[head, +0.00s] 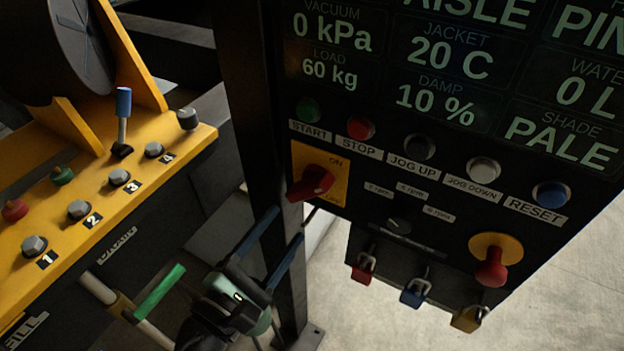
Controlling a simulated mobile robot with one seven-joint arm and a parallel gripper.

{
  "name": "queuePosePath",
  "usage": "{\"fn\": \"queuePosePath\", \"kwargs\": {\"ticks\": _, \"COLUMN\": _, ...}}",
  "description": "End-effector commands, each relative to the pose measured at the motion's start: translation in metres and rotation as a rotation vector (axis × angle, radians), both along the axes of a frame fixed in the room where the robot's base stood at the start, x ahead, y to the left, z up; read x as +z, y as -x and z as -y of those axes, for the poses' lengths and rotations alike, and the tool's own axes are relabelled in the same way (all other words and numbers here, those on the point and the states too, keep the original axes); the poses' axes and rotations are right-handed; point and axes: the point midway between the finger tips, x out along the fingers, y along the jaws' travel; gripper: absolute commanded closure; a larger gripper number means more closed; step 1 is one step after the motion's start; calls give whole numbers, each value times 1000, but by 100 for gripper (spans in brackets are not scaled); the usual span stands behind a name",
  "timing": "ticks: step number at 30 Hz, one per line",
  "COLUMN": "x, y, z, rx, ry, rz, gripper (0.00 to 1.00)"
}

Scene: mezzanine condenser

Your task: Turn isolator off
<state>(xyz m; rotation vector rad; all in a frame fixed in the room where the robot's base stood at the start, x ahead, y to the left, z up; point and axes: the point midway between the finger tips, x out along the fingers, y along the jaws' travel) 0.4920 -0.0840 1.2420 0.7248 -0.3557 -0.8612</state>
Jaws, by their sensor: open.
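The isolator is a red rotary handle (312,182) on a yellow plate (337,179), at the left side of the dark control panel in the head view. The plate reads ON at its upper right; the lower mark is small and dim. The handle lies slanted, its near end low at the left; I cannot tell its exact setting. My gripper (288,224) is open and empty. Its two blue fingers point up and right, with their tips a little below and left of the handle, apparently apart from it.
A dark post (262,150) stands just left of the panel. A red mushroom button on a yellow disc (494,248) and hanging padlocks (414,292) are at the panel's lower part. A yellow console (140,165) with a blue-tipped lever (123,103) is at left.

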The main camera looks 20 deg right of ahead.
Motion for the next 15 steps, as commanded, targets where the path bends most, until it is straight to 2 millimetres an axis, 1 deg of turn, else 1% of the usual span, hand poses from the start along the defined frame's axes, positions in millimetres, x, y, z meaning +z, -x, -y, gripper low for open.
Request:
{"fn": "queuePosePath", "kwargs": {"ticks": 1, "x": 4, "y": -7, "z": 9, "rx": -4, "ry": 1, "rz": -1, "gripper": 40}}
{"fn": "queuePosePath", "kwargs": {"ticks": 7, "x": 5, "y": -33, "z": 44, "rx": -4, "ry": -4, "rz": 2, "gripper": 40}}
{"fn": "queuePosePath", "kwargs": {"ticks": 12, "x": 3, "y": -51, "z": 66, "rx": -3, "ry": -5, "rz": 1, "gripper": 40}}
{"fn": "queuePosePath", "kwargs": {"ticks": 15, "x": 3, "y": -58, "z": 74, "rx": -1, "ry": -3, "rz": 3, "gripper": 40}}
